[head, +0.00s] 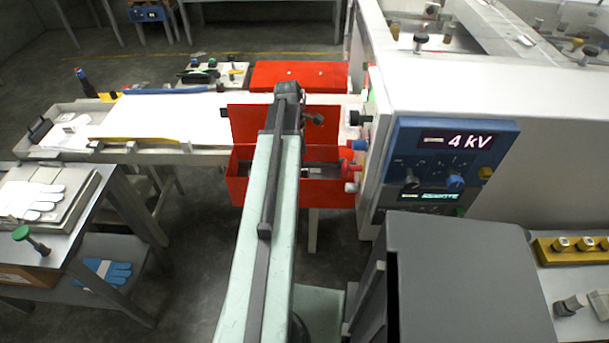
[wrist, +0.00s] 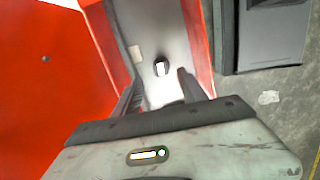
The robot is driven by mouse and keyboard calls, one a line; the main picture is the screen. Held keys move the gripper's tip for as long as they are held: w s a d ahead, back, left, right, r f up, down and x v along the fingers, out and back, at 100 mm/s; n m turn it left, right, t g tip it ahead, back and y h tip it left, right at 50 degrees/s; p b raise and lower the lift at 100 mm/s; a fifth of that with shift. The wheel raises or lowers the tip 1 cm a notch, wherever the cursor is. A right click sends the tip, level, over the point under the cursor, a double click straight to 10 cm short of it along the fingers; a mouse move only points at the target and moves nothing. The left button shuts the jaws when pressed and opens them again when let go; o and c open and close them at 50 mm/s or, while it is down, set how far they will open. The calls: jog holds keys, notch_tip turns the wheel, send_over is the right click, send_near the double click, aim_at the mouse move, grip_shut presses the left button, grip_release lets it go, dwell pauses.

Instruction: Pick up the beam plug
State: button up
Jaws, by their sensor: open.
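I cannot say for sure which thing is the beam plug. In the wrist view a small dark piece with a white face (wrist: 162,67) sits on the pale floor of a narrow red box. My gripper (wrist: 158,88) is open and empty, its two dark fingers reaching into the box on either side of the line to that piece. The piece lies beyond the fingertips, apart from them. In the head view the red box (head: 240,188) stands with its lid (head: 243,120) raised, and my arm hides much of it and my fingers.
A machine with a blue panel (head: 400,140) reading 4 kV stands right of the box. A white-topped bench (head: 170,115) lies left. A grey cabinet (head: 460,260) is at front right.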

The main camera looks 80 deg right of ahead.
aim_at(305, 169)
jog(key=f+b, duration=0.5)
jog(key=s+f+b, duration=0.1)
jog(key=f+b, duration=0.1)
jog(key=f, duration=0.1)
jog(key=shift+r, duration=0.25)
grip_shut()
